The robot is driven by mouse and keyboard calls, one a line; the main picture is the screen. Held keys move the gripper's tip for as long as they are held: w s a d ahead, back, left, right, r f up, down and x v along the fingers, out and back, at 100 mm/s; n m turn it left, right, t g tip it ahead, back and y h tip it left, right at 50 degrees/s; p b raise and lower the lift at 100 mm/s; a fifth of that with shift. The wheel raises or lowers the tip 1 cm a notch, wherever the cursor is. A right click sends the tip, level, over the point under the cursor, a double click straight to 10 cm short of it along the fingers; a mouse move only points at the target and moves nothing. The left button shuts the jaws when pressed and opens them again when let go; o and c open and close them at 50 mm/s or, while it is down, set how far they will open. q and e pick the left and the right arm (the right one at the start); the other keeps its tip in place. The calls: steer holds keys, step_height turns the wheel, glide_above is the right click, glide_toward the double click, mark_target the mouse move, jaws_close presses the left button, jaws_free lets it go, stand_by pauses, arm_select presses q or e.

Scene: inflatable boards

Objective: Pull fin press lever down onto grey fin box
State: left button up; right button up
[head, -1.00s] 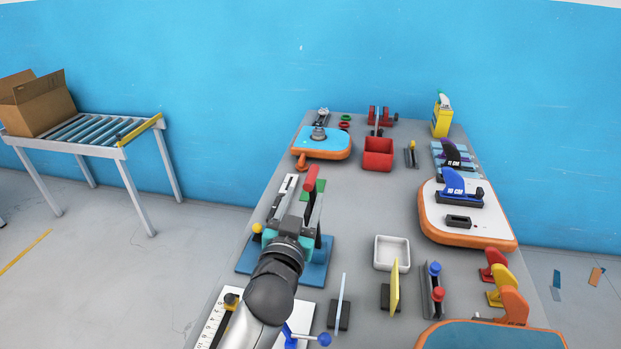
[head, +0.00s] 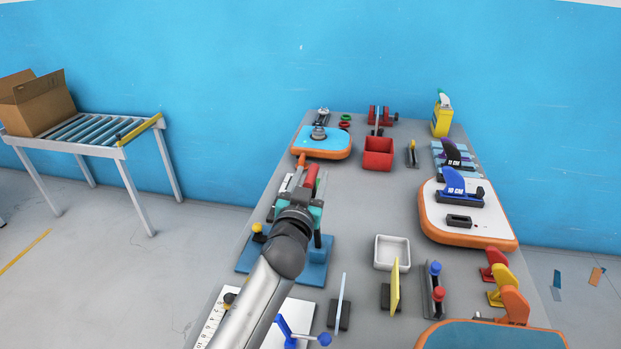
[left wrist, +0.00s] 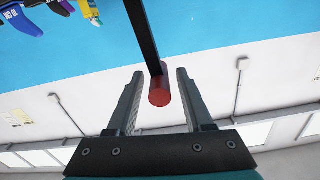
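The fin press lever has a red grip (head: 311,175) and stands up from the press on a blue base (head: 318,270) at the left of the table. My left gripper (head: 304,188) is at the lever's red grip, with my arm covering much of the press. In the left wrist view the red grip (left wrist: 159,92) and its dark bar (left wrist: 145,35) lie between the two open fingers (left wrist: 158,98), with a gap on each side. The grey fin box under the press cannot be made out behind my arm. My right gripper is not in view.
A blue-topped orange board (head: 322,142) lies beyond the press, and a red bin (head: 378,154) is to its right. A white tray (head: 391,252) and a yellow upright plate (head: 395,288) stand right of the press. The table's middle is clear.

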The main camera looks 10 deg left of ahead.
arm_select(q)
jaws_close()
stand_by(1.2)
